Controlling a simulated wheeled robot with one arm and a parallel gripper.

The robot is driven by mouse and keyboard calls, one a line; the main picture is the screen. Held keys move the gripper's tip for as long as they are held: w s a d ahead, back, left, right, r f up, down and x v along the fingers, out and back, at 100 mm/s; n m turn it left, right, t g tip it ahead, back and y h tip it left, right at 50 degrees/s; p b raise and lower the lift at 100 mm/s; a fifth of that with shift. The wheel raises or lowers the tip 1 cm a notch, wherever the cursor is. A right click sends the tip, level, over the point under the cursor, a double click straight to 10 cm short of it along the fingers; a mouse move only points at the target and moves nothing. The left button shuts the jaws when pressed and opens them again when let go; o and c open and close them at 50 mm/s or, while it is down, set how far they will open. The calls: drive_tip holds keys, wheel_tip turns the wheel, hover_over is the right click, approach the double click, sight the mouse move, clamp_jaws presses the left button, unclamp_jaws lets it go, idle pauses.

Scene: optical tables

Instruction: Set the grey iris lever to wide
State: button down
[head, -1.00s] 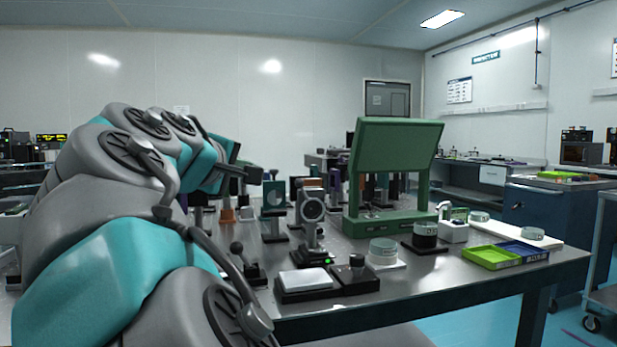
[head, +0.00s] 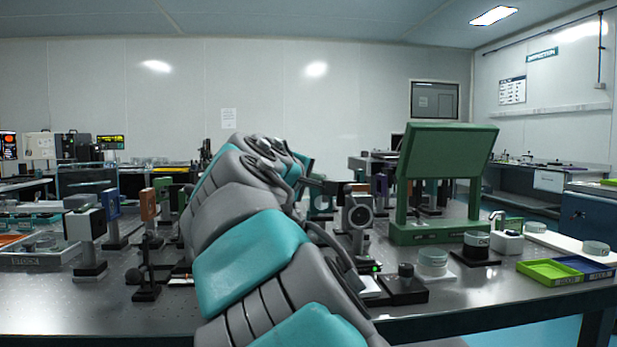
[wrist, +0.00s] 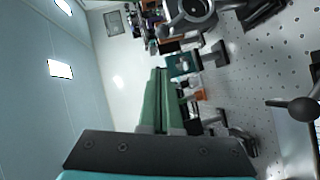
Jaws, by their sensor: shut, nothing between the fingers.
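A dark ring-shaped mount (head: 360,214), which looks like the iris, stands upright on a post on the table in the head view. A round ring also shows at the top of the wrist view (wrist: 192,12). I cannot make out its lever or the lever's setting. A grey ball-ended handle (wrist: 301,108) shows at the right of the wrist view; I cannot tell whether it belongs to the iris. My gripper (wrist: 159,74) is shut and empty, its fingers apart from these things in the wrist view. In the head view my arm hides most of it.
A green panel on a stand (head: 447,150) rises behind the ring mount. A black box with a knob (head: 404,285), a white-based jar (head: 433,262) and green (head: 552,272) and blue trays stand right.

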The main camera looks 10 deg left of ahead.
sight(351, 197)
drive_tip(key=shift+w+d+f, duration=0.25)
drive_tip(key=shift+w+d, duration=0.25)
drive_tip(key=shift+d, duration=0.1)
drive_tip(key=shift+w+d+f, duration=0.3)
drive_tip(key=shift+w+d, duration=0.2)
drive_tip(key=shift+d, duration=0.15)
drive_tip(key=shift+w+d+f, duration=0.25)
drive_tip(key=shift+w+d, duration=0.25)
drive_tip(key=shift+d, duration=0.1)
